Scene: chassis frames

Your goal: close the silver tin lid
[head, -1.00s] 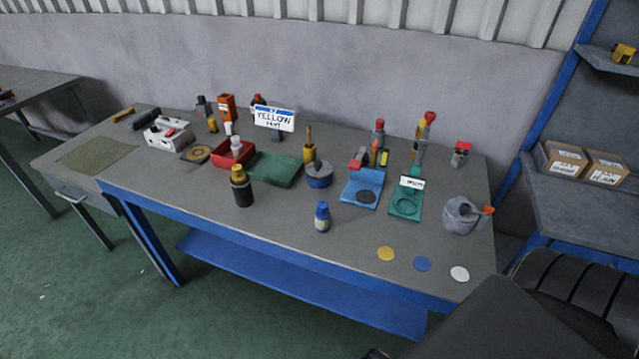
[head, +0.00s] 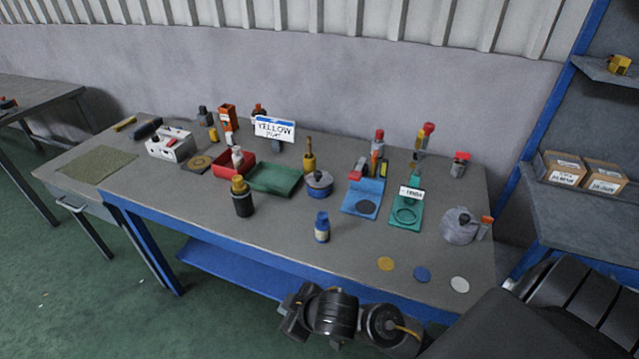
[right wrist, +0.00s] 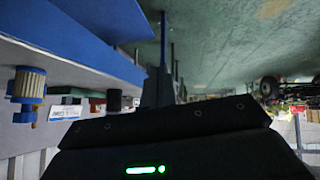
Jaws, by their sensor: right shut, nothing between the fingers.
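A grey, silver-looking round tin (head: 459,227) stands near the right end of the workbench. A small upright piece with an orange-red top (head: 486,226) is at its right side. I cannot tell from this distance whether that piece is the lid or how far the lid is open. My right gripper (head: 297,308) is low in front of the bench's front edge, well left of the tin and apart from it. It is shut and empty. The right wrist view shows the bench edge (right wrist: 75,45) and the dark gripper body, not the tin. My left gripper is not in view.
A teal plate (head: 405,216) and a blue plate (head: 360,205) are left of the tin. A blue round pot (head: 319,185) stands mid-bench.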

